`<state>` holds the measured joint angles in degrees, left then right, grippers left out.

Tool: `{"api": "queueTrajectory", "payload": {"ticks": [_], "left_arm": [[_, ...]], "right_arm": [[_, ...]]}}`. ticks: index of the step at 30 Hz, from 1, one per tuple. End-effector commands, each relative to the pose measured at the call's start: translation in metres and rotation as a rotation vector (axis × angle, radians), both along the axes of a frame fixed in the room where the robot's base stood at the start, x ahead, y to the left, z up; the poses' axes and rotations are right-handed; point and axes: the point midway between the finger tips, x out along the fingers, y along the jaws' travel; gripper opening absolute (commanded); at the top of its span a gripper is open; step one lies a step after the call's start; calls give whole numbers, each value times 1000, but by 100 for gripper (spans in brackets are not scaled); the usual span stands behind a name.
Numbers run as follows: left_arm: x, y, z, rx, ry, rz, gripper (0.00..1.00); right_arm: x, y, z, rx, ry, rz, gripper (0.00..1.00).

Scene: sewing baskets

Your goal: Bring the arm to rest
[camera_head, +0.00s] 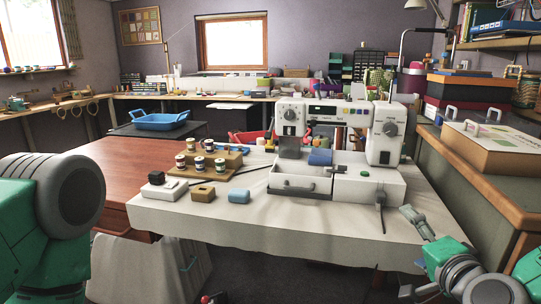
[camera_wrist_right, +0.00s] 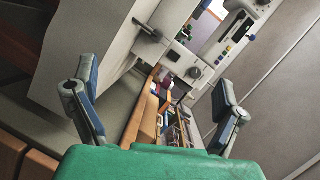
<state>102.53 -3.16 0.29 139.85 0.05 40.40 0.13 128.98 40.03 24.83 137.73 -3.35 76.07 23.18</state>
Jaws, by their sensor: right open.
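My right gripper (camera_head: 404,251) is at the lower right of the head view, beside the front right corner of the cloth-covered table (camera_head: 270,218). Its two fingers are spread wide with nothing between them. In the right wrist view the open fingers (camera_wrist_right: 153,80) frame empty space, with a white machine beyond them. My left arm shows at the left edge of the head view, but its gripper is out of sight.
A white sewing machine (camera_head: 335,112) stands on the table. Thread spools (camera_head: 199,163) on a wooden stand and small blocks sit left of it. A box (camera_head: 490,146) lies on the right bench. A blue tray (camera_head: 160,121) is farther back.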

Motion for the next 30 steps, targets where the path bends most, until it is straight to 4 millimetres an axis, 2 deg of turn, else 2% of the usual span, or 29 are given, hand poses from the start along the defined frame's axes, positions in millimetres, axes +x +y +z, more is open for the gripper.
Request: {"api": "queueTrajectory", "payload": {"ticks": [1,5,8,9,13,15,18,21,24,30], "left_arm": [[0,0,8,0,0,0,0],[0,0,24,0,0,1,0],[0,0,41,0,0,1,0],[0,0,47,0,0,1,0],[0,0,67,0,0,1,0],[0,0,75,0,0,1,0],[0,0,84,0,0,0,0],[0,0,88,0,0,0,0],[0,0,88,0,0,1,0],[0,0,87,0,0,1,0]], "right_arm": [[-8,12,-17,-54,64,48,92],[-43,35,-76,-217,261,199,92],[-92,47,-130,-377,461,363,92],[-116,48,-150,-442,543,435,92],[-196,40,-198,-633,788,664,92],[-235,30,-213,-717,898,772,92],[-277,17,-223,-806,1015,896,92],[-302,7,-227,-858,1084,972,92],[-312,2,-229,-879,1114,1003,92],[-312,2,-230,-880,1116,1004,92]]}}
